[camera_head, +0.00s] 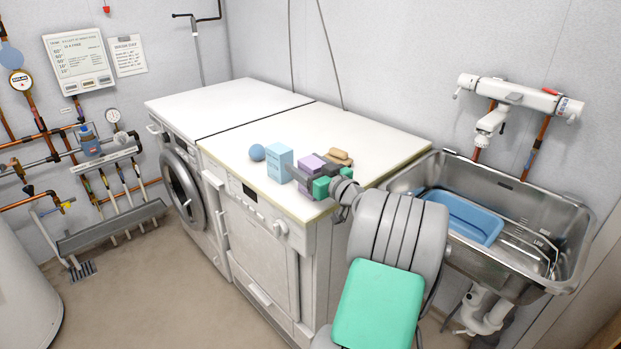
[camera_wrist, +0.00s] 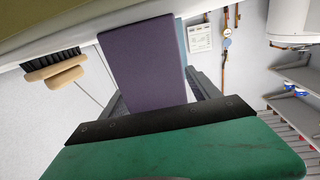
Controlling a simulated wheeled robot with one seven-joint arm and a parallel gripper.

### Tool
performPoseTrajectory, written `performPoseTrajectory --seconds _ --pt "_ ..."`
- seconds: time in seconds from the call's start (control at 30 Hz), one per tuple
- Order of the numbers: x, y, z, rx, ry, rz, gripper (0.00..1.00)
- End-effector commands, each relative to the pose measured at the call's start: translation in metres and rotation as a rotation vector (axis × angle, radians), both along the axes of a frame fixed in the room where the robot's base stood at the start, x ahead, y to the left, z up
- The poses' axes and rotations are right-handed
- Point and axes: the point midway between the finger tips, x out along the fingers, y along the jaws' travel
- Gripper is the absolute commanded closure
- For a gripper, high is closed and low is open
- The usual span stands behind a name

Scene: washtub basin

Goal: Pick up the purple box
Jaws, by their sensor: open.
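The purple box (camera_head: 311,161) stands on the white machine top near its front edge, partly hidden by my gripper. In the wrist view the purple box (camera_wrist: 143,65) fills the middle, close in front of the palm. My gripper (camera_head: 308,175) is open and reaches in from the right at the box. Grey finger parts show on either side of the box in the wrist view, so the box appears to stand between them. Whether the fingers touch it I cannot tell.
A light blue box (camera_head: 279,163) stands just left of the purple box, with a blue ball (camera_head: 257,152) beyond. A wooden brush (camera_head: 340,157) lies close behind. A metal sink (camera_head: 560,215) with a blue basin (camera_head: 462,215) is at right. The far left top is clear.

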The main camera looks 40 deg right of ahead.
Motion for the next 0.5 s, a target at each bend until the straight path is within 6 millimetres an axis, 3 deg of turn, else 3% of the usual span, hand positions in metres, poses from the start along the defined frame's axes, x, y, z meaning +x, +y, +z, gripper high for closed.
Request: performPoseTrajectory --seconds 0.07,0.5 --pt "-0.0001 0.0004 -0.0003 0.000 0.000 0.001 0.29" --pt "0.0004 0.0017 -0.0005 0.000 0.001 0.003 0.65"
